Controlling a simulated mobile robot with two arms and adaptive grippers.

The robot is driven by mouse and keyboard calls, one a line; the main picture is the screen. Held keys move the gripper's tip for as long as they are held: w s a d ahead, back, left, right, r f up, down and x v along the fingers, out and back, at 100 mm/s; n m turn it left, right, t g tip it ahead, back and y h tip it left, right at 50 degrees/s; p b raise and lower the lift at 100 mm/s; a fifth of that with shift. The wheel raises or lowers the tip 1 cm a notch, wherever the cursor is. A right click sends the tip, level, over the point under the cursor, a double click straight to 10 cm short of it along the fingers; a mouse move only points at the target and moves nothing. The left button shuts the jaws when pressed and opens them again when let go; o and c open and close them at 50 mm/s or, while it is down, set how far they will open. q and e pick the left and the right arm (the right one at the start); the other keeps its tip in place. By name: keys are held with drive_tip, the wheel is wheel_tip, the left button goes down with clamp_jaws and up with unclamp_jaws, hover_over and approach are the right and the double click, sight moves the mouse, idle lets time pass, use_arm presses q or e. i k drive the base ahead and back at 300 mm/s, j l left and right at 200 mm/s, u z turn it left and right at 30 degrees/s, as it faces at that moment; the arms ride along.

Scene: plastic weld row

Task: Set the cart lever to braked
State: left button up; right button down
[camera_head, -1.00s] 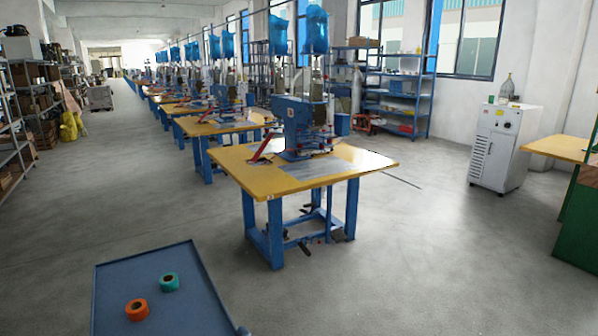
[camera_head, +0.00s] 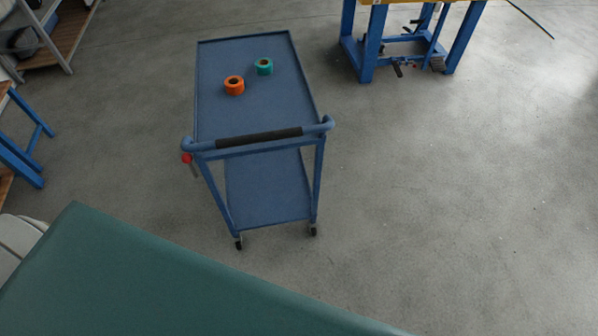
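A blue two-shelf cart (camera_head: 215,58) stands on the grey floor ahead in the head view, with its handle (camera_head: 258,137), which has a black grip, on the near side. A small lever with a red knob (camera_head: 187,158) sits at the left end of the handle, and its short grey stem slants down to the right from the knob. I cannot tell from this view which setting the lever is in. Neither of my grippers is in view.
An orange roll (camera_head: 234,85) and a teal roll (camera_head: 264,66) lie on the cart's top. A green surface (camera_head: 150,275) fills the lower left foreground. A blue-legged workbench (camera_head: 367,45) stands at the upper right, and shelving (camera_head: 50,40) at the upper left. Floor right of the cart is clear.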

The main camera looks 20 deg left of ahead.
sight(186, 158)
drive_tip(key=k+l+u, duration=0.15)
drive_tip(key=u, duration=1.45)
